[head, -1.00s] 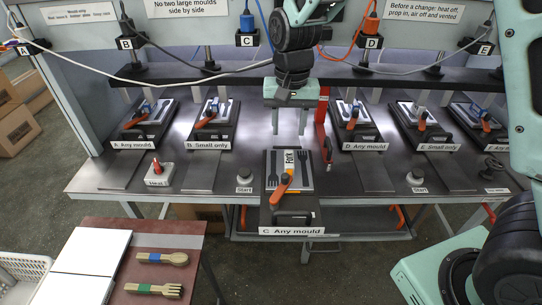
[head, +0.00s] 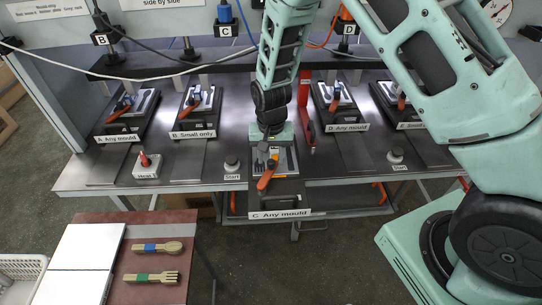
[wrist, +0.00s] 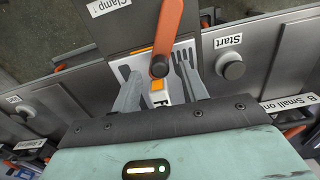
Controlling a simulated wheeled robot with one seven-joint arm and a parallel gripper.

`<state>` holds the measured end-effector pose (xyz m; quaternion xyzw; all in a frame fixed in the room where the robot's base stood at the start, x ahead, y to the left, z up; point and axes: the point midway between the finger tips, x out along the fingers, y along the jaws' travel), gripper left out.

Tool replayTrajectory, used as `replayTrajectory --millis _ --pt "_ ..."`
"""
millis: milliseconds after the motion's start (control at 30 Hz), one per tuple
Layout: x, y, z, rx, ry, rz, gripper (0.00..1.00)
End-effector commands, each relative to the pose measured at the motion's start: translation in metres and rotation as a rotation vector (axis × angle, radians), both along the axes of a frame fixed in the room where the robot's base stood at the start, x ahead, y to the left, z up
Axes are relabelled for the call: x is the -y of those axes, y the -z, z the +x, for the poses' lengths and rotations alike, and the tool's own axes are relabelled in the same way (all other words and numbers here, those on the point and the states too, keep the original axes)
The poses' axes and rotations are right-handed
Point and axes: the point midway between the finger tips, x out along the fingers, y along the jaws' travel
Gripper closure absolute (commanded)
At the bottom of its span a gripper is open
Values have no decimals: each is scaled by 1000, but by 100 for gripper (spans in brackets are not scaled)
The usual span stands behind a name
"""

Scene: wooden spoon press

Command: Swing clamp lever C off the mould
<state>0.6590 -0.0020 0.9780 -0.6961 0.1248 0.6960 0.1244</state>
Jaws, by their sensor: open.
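Station C's pulled-out tray (head: 258,200) carries the label "C Any mould" and a light mould plate (head: 289,161) with dark fork shapes. Orange clamp lever C (head: 266,178) lies over the mould; its handle points towards the front. My gripper (wrist: 158,85) is open, pointing down over the mould, one finger on each side of the pivot end's line. I cannot tell whether a finger touches the lever.
Neighbouring presses B (head: 195,110) and D (head: 340,108) stand behind on the metal bench. Start buttons (head: 231,163) (head: 395,156) flank tray C. A red upright part (head: 304,110) stands close right of my wrist. A brown table (head: 205,225) at front left holds wooden cutlery.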

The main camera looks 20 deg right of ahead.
Motion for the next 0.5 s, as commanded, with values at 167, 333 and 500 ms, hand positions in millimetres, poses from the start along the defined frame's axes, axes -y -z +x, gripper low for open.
replayTrajectory --millis 167,333,500 --pt "0 15 0 -1 0 0 56" --pt "0 19 0 0 0 1 56" --pt "0 19 0 0 0 1 56"
